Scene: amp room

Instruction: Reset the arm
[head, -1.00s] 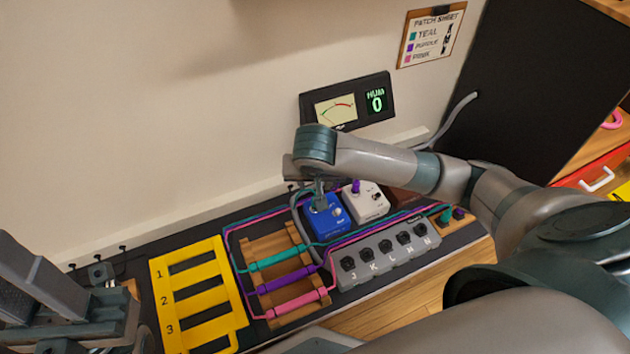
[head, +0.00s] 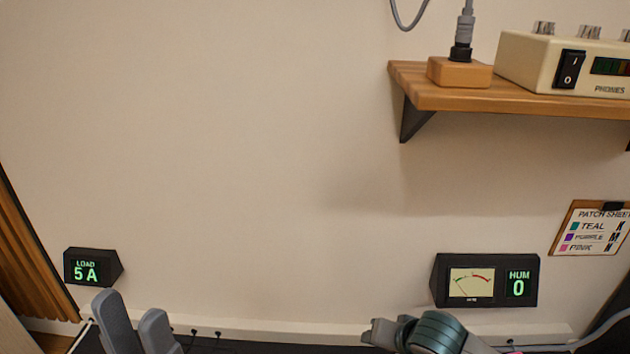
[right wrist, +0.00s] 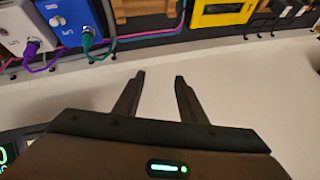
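My left gripper (head: 138,322) shows at the bottom left of the head view, its two grey fingers apart with nothing between them. My right gripper (head: 383,332) is at the bottom edge, below the hum meter (head: 487,280), with its arm mostly cut off. In the right wrist view its two dark fingers (right wrist: 158,80) are apart and empty, in front of the pale wall. A blue pedal (right wrist: 66,14) with a teal plug (right wrist: 91,40) and a white pedal (right wrist: 18,28) with a purple plug (right wrist: 32,47) lie beyond the fingers, clear of them.
The hum meter reads 0 and a load display (head: 90,267) reads 5 A. A wooden shelf (head: 520,100) carries a phones amplifier (head: 570,65). The patch sheet (head: 592,228) hangs at right. The middle wall is bare.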

